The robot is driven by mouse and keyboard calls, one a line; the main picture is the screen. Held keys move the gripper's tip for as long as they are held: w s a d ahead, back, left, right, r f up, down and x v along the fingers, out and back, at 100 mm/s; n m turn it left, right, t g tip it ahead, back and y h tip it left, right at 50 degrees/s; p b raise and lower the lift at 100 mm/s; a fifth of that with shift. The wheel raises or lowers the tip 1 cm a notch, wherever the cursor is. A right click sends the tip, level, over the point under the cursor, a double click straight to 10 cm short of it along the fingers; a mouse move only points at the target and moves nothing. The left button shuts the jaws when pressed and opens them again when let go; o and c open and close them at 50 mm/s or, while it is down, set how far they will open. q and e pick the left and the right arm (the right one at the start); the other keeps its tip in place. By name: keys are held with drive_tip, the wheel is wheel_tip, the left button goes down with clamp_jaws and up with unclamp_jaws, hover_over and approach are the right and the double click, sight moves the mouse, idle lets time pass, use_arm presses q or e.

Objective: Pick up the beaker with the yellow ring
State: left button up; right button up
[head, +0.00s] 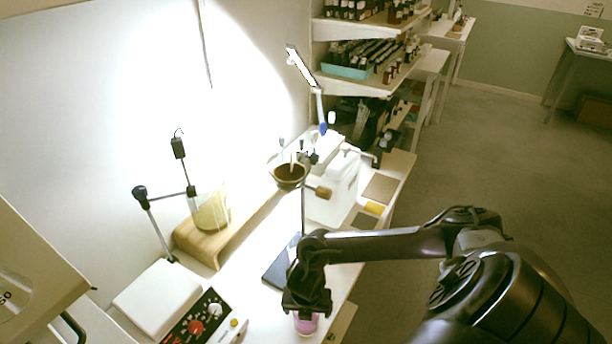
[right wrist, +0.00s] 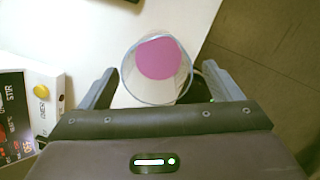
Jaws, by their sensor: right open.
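A clear beaker with pink contents (head: 306,323) stands on the white table near its front edge. In the right wrist view, this beaker (right wrist: 158,62) is seen from above, with a thin bluish rim. My right gripper (head: 307,300) is open above it. In the right wrist view the fingers of my right gripper (right wrist: 160,80) are on either side of the beaker, with a gap at each side. A larger beaker with yellowish contents (head: 211,213) stands on a wooden stand (head: 215,258). I cannot make out a yellow ring on either beaker. My left gripper is not in view.
A brown bowl (head: 289,176) and a white device (head: 333,190) stand farther back. Shelves of bottles (head: 365,60) are behind.

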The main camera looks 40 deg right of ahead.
drive_tip(key=shift+w+d+f, duration=0.1)
drive_tip(key=shift+w+f, duration=0.05)
drive_tip(key=shift+f, duration=0.45)
drive_tip(key=shift+w+d+f, duration=0.1)
drive_tip(key=shift+w+f, duration=0.05)
drive_tip(key=shift+f, duration=0.45)
drive_tip(key=shift+w+f, duration=0.1)
drive_tip(key=shift+f, duration=0.3)
drive_tip(key=c, duration=1.2)
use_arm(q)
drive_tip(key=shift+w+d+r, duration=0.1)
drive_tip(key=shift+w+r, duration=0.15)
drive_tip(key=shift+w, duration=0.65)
use_arm(e)
drive_tip(key=shift+r, duration=0.15)
